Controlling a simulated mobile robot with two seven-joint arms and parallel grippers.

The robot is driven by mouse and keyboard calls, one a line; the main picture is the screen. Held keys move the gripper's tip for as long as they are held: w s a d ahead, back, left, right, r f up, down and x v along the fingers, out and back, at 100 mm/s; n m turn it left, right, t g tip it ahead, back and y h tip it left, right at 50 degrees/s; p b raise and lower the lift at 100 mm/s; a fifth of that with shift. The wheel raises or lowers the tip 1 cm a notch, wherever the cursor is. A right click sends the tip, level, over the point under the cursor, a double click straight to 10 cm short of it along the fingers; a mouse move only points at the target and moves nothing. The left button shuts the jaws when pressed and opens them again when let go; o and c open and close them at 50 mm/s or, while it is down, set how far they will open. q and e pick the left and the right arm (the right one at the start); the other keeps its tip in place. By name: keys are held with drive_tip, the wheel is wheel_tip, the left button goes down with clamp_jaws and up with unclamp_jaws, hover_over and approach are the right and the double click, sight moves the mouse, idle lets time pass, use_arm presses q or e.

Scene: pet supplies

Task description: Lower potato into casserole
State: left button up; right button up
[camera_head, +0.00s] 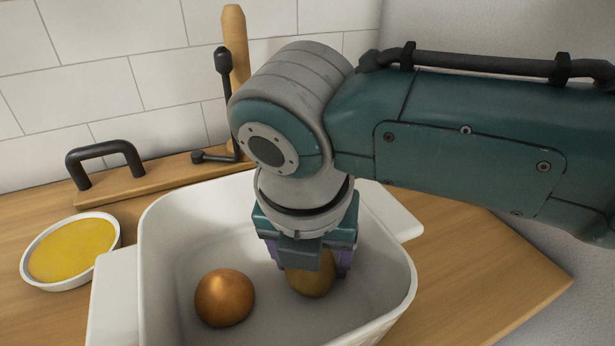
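A white casserole (160,240) with side handles stands on the wooden counter. A brown potato (224,298) lies inside it, left of the middle. My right gripper (310,272), on the arm coming in from the right, points down inside the casserole. A second potato (312,284) is at its fingertips, partly hidden by the gripper. The fingers appear to be on both sides of this potato. I cannot tell if it touches the casserole floor. My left gripper is not in view.
A white dish with yellow contents (72,250) stands left of the casserole. A wooden board with a black handle (105,160) and a wooden post (236,75) are behind, near the tiled wall. The counter (490,270) right of the casserole is clear.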

drive_tip(key=o, duration=1.5)
